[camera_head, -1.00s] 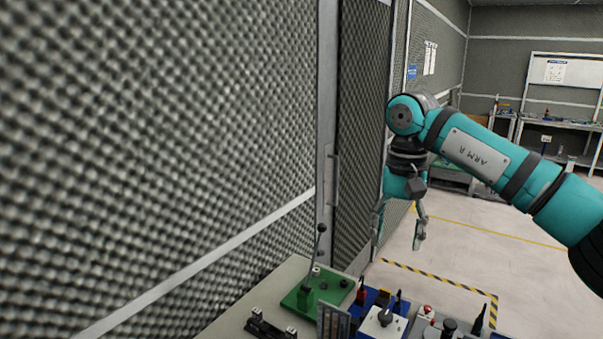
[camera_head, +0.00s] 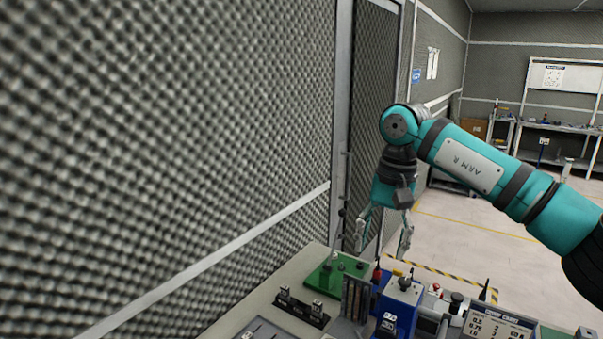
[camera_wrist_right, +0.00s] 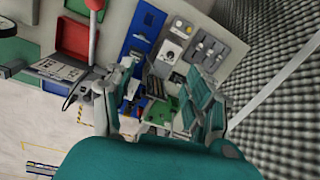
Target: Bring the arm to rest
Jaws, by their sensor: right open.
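My right arm (camera_head: 480,170) comes in from the right in the head view. Its right gripper (camera_head: 383,245) points down with its fingers spread and nothing between them. It hangs near the far end of the bench (camera_head: 262,298), around the height of the items there; the exact gap cannot be told. In the right wrist view the open fingers (camera_wrist_right: 160,105) stand apart, with the bench items seen between and beyond them. My left gripper is not in view.
A green board (camera_head: 328,272), a blue device (camera_head: 398,300), a black holder (camera_head: 303,306) and a small display with figures (camera_head: 497,325) crowd the bench. A foam wall (camera_head: 170,150) stands close on the left. Open floor (camera_head: 465,240) lies beyond, with shelving (camera_head: 560,130) at the back right.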

